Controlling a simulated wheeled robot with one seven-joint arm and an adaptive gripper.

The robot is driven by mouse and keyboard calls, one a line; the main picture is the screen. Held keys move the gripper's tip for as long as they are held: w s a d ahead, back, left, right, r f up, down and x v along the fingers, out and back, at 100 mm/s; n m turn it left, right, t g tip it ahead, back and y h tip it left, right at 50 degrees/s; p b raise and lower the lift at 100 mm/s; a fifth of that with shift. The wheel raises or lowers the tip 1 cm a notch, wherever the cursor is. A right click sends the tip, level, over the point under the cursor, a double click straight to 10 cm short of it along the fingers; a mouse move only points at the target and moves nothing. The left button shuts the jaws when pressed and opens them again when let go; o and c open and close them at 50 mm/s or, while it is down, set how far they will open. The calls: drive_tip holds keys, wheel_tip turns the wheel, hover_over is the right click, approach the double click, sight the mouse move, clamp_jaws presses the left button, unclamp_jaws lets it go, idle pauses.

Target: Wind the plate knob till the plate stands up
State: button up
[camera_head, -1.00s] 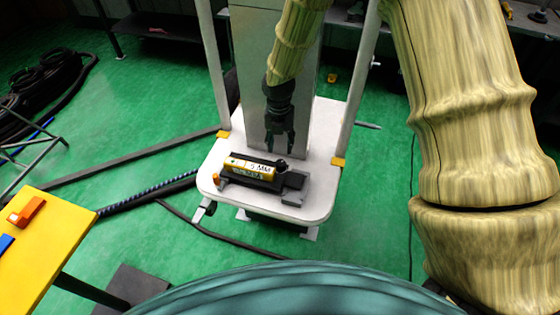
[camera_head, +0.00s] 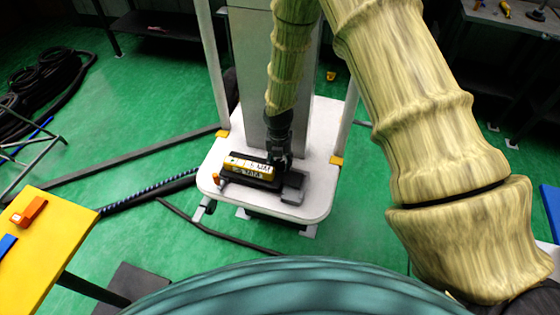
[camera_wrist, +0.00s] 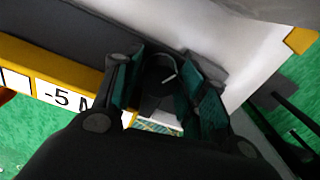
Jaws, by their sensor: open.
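A black unit with a yellow, labelled face (camera_head: 250,167) sits on the white base platform. Its label reads "-5 M…" in the wrist view (camera_wrist: 62,97), the rest hidden by my gripper. A dark round knob with a white mark (camera_wrist: 158,76) is at its right end, between my gripper's spread fingers (camera_wrist: 165,88). I cannot tell whether the fingers touch it. My gripper (camera_head: 279,160) is open, pointing down at that end, and hides the knob in the head view. A small grey block (camera_head: 293,187) lies beside the unit. I cannot tell which part is the plate.
The white platform (camera_head: 318,200) carries a tall grey column (camera_head: 255,90) close behind my gripper, with white posts on both sides. A yellow table (camera_head: 40,250) stands at lower left. Hoses and a bar (camera_head: 130,158) lie on the green floor.

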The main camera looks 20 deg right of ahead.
drive_tip(key=c, duration=0.7)
drive_tip(key=shift+c, duration=0.2)
drive_tip(key=m, duration=0.5)
drive_tip(key=shift+m, duration=0.4)
drive_tip(key=shift+m+p, duration=0.3)
drive_tip(key=shift+m, duration=2.2)
drive_tip(key=shift+s, duration=0.1)
drive_tip(key=o, duration=0.7)
drive_tip(key=shift+d+f, duration=0.1)
drive_tip(key=shift+o, duration=0.2)
